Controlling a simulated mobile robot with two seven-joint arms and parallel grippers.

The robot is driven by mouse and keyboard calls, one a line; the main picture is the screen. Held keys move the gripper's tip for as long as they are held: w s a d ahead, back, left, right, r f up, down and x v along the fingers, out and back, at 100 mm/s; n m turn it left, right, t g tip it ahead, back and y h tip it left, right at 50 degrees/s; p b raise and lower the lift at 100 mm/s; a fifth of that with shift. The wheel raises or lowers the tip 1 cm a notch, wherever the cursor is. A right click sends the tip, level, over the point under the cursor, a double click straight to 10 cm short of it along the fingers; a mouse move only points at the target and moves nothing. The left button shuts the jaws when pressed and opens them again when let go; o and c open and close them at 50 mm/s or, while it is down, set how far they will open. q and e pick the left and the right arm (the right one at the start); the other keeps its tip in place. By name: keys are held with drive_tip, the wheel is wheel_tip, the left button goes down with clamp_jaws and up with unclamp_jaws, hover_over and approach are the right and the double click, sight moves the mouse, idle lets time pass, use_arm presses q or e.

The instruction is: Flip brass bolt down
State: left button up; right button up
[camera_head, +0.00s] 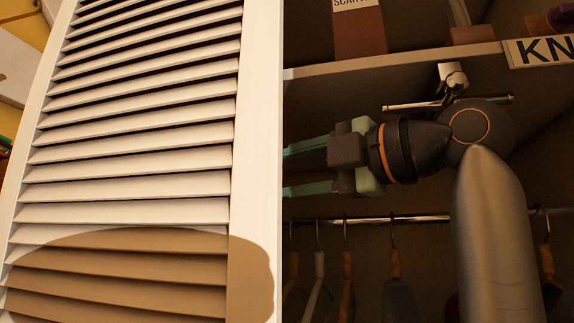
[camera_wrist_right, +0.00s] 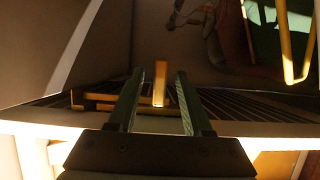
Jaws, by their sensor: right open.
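The brass bolt (camera_wrist_right: 160,83) shows in the right wrist view as an upright golden tab with horizontal brass parts to its left, in front of dark slats. My right gripper (camera_wrist_right: 160,73) is open, with one green finger on each side of the tab. I cannot tell whether the fingers touch it. In the head view my right gripper (camera_head: 290,169) points left, its fingertips partly hidden behind the edge of the white louvred door (camera_head: 255,150). The bolt is hidden in the head view. My left gripper is not in view.
A hanging rail (camera_head: 420,217) with several hangers runs below my right arm. A shelf edge (camera_head: 400,62) is above it, and a short metal rod (camera_head: 410,106) shows just above the gripper. A bent yellow bar (camera_wrist_right: 288,50) is at the upper right of the wrist view.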

drive_tip(key=shift+w+a, duration=0.1)
clamp_jaws()
idle(0.4)
idle(1.0)
